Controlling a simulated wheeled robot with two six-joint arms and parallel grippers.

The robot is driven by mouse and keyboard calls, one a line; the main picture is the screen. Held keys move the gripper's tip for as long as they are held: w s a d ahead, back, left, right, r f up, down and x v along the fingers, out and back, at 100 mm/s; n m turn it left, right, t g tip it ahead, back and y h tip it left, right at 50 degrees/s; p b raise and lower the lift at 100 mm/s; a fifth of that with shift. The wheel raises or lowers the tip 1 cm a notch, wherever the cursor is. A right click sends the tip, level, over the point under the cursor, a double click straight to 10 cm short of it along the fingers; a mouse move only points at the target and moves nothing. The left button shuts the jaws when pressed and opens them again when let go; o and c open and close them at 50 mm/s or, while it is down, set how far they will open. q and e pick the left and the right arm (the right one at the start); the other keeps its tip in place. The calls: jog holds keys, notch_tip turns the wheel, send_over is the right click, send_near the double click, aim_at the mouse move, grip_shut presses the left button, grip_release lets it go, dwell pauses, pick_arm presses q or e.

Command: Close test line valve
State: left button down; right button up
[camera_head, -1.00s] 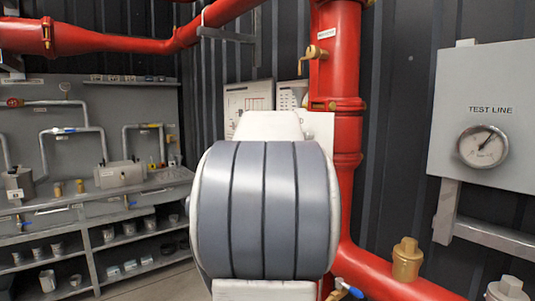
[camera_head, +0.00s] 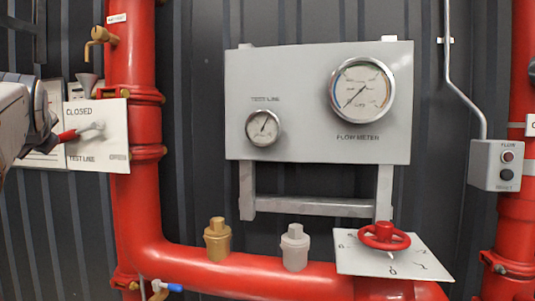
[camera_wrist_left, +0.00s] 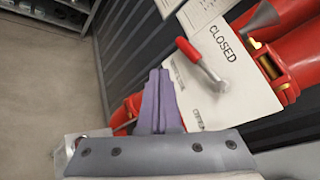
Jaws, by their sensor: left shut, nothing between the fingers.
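The test line valve has a white plate (camera_head: 112,150) marked CLOSED at the top, TEST LINE at lower left and OPEN at lower right. Its lever has a red handle (camera_head: 67,136) and a grey pivot end; the handle points left and slightly down in the head view. In the wrist view the red handle (camera_wrist_left: 187,48) lies near the plate's edge, beside the CLOSED label. My left gripper (camera_wrist_left: 160,72) is shut and empty, its purple fingers beside the plate and apart from the handle. My right gripper is not in view.
Thick red pipes (camera_head: 135,200) run behind the plate and along the bottom. A grey gauge panel (camera_head: 318,140) and a red handwheel (camera_head: 383,236) stand to the right. A grey switch box (camera_head: 496,165) hangs at far right. Wrist view shows open floor (camera_wrist_left: 40,90) at left.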

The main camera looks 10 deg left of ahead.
pick_arm(q)
jog(key=shift+s+d+r+b, duration=0.1)
jog(key=shift+s+d+b, duration=0.05)
jog(key=shift+d+b, duration=0.15)
dwell(0.4)
